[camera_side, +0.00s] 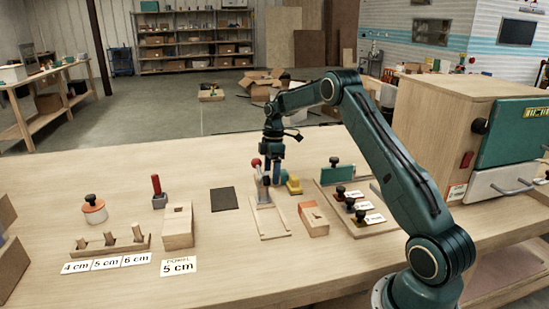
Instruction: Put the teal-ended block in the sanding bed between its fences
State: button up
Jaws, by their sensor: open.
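The sanding bed (272,222) appears to be the pale board with low side rails at the middle of the bench. No block shows between its rails. My gripper (270,180) is open and points down over the bed's far end, close to a grey upright part with a red knob (256,163). I cannot make out a clearly teal-ended block. A plain wooden block (178,228) with a dark hole stands left of the bed; no teal shows on it. An orange-ended block (313,220) lies just right of the bed.
A teal piece with a black knob (338,174) stands behind a board of black knobs (378,227) at right. A yellow piece (294,186) is beside my gripper. A dark mat (223,199), red-handled tool (157,192) and peg rack (108,244) lie left.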

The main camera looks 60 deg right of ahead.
jog(key=shift+c, duration=0.4)
jog(key=c, duration=1.1)
jog(key=shift+s+d+r, duration=0.25)
jog(key=shift+d+r, duration=0.05)
jog(key=shift+r, duration=0.15)
jog(key=c, duration=0.4)
jog(key=s+d+r, duration=0.2)
jog(key=s+d, duration=0.1)
jog(key=s+d+r, duration=0.2)
jog(key=s+d, duration=0.1)
jog(key=s+d+r, duration=0.3)
jog(key=shift+s+d+r, duration=0.1)
jog(key=shift+s+d, duration=0.05)
jog(key=shift+s, duration=0.05)
